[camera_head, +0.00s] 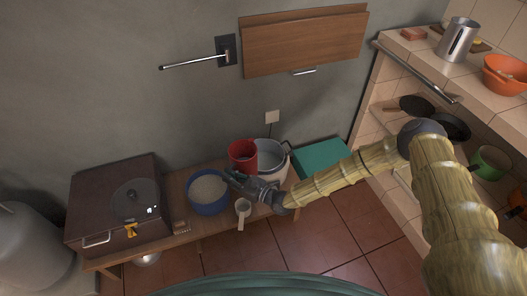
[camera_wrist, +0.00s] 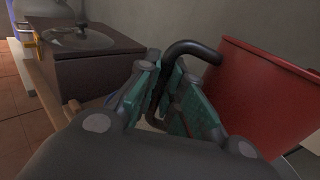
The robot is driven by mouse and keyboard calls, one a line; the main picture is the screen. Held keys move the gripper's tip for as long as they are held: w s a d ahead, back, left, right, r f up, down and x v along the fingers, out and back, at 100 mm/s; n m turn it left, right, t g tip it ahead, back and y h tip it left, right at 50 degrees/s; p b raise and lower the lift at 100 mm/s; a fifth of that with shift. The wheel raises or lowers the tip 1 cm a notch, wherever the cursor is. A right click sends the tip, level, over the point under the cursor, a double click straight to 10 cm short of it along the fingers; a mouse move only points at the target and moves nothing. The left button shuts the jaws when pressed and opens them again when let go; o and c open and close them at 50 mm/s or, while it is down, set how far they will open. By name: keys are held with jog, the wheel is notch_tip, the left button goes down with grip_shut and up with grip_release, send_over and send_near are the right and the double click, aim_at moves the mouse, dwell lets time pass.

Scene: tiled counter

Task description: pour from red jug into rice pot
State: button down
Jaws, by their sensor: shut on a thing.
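The rice pot (camera_head: 282,160) is a pale round pot with an open top, just right of the jug. The jug's contents cannot be made out.
A dark box with a round lid (camera_head: 115,200) takes the bench's left end. A teal box (camera_head: 320,155) is right of the pot.

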aim_at(228, 170)
jog(key=shift+r+p, duration=1.45)
jog(key=shift+r, duration=0.65)
